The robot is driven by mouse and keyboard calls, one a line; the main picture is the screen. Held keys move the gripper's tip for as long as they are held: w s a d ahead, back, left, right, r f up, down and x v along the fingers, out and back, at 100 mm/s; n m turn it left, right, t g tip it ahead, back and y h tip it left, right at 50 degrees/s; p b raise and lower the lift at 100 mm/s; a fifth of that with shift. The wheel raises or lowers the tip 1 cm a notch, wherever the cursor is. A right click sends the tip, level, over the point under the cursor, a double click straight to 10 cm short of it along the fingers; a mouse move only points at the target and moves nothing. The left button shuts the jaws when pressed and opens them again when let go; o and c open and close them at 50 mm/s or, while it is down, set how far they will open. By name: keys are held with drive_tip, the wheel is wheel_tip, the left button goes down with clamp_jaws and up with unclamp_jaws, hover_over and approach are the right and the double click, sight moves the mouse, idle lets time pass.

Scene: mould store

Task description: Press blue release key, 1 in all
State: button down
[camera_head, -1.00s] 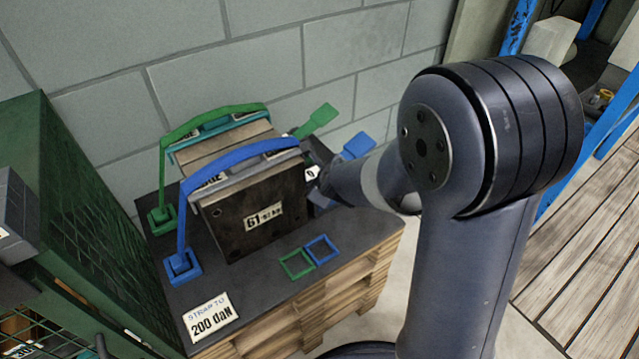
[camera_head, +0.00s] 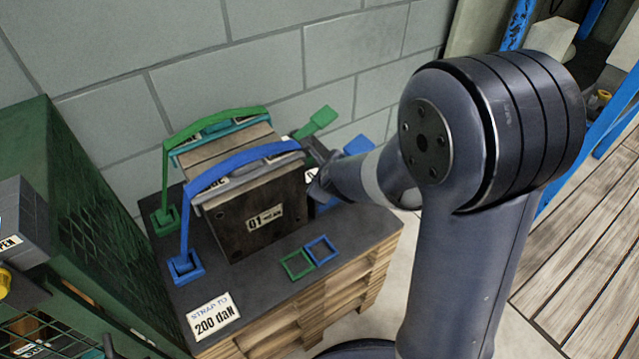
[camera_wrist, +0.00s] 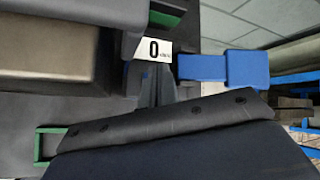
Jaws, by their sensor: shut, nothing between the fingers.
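The blue strap (camera_head: 240,158) runs over a dark block (camera_head: 262,218) from a blue anchor at its left. A blue paddle-shaped lever (camera_head: 358,145) stands behind my wrist; the wrist view shows it (camera_wrist: 245,68) to the right of the fingertips. No separate part is clearly identifiable as the release key. My gripper (camera_head: 318,190) is at the right end of the block, partly hidden by my arm; in the wrist view its fingers (camera_wrist: 153,85) are shut and empty, just below a white "0" readout (camera_wrist: 153,50). Whether they touch anything is unclear.
A green strap (camera_head: 205,122) with a green lever (camera_head: 317,120) lies behind. Green (camera_head: 297,264) and blue (camera_head: 320,237) square outlines mark the dark tabletop in front. A "STRAP TO 200 daN" card (camera_head: 212,316) lies front left. A green cabinet (camera_head: 110,220) stands left; the wall is behind.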

drive_tip(key=shift+r+p, duration=2)
drive_tip(key=shift+r, duration=0.3)
drive_tip(key=shift+f, duration=0.1)
drive_tip(key=shift+r+p, duration=2)
